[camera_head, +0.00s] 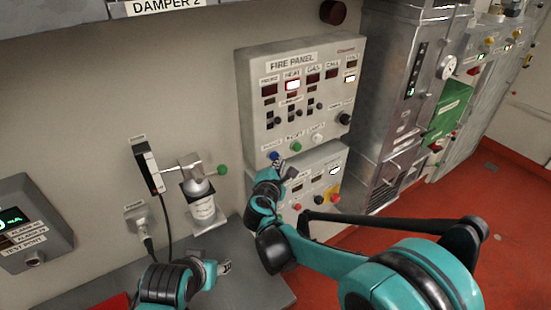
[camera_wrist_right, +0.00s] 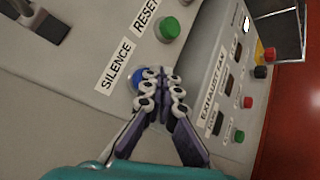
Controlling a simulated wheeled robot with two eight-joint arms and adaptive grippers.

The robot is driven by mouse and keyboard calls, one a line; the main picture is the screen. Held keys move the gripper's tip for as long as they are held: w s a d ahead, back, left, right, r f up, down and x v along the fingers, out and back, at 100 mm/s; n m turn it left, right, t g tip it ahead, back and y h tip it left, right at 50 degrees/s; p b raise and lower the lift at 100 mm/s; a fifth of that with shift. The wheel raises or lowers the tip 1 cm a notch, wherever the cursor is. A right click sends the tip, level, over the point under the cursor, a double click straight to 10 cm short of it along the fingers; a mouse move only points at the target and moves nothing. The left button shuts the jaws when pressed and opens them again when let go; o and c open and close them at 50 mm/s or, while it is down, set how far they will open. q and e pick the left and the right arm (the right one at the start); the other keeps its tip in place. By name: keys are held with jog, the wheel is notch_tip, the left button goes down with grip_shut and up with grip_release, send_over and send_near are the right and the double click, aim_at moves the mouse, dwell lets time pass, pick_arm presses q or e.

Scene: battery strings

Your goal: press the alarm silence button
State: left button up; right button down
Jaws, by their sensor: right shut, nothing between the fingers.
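The fire panel (camera_head: 303,95) is a pale wall box with labels, red displays and a row of buttons along its lower edge. The blue button (camera_head: 274,155) is at the lower left of that row. In the right wrist view, the blue button (camera_wrist_right: 142,75) sits beside the "SILENCE" label, partly hidden behind my fingers. My right gripper (camera_wrist_right: 166,74) is shut and empty, its tips at the blue button; I cannot tell whether they touch it. In the head view, my right gripper (camera_head: 280,166) is just below the button. My left gripper (camera_head: 224,267) is low over the grey bench; its jaw state is unclear.
A green button (camera_head: 296,147), labelled "RESET" in the wrist view, is next to the blue one.

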jog(key=shift+s+d, duration=0.2)
jog(key=shift+s, duration=0.1)
jog(key=shift+s+d, duration=0.75)
jog(key=shift+s, duration=0.3)
jog(key=shift+s+d, duration=0.75)
jog(key=shift+s, duration=0.25)
jog(key=s+d+f+m+g+h+b, duration=0.1)
jog(key=s+d+f+m+g+b, duration=0.2)
jog(key=s+d+m, duration=0.4)
jog(key=s+d+f+m+g+b, duration=0.25)
jog(key=s+d+f+m, duration=0.2)
jog(key=d, duration=0.35)
jog(key=s+d+f+m+g+y+b, duration=0.1)
jog(key=s+f+m+b, duration=0.1)
jog(key=s+f+m, duration=0.2)
jog(key=s+d+f+m+g+y+b, duration=0.1)
jog(key=s+f+m+y+b, duration=0.1)
jog(key=s+f+m, duration=0.2)
jog(key=s+m, duration=0.3)
jog(key=s, duration=0.3)
jog(key=shift+s+f+g, duration=0.2)
jog(key=shift+s+g, duration=0.1)
jog(key=shift+g, duration=0.05)
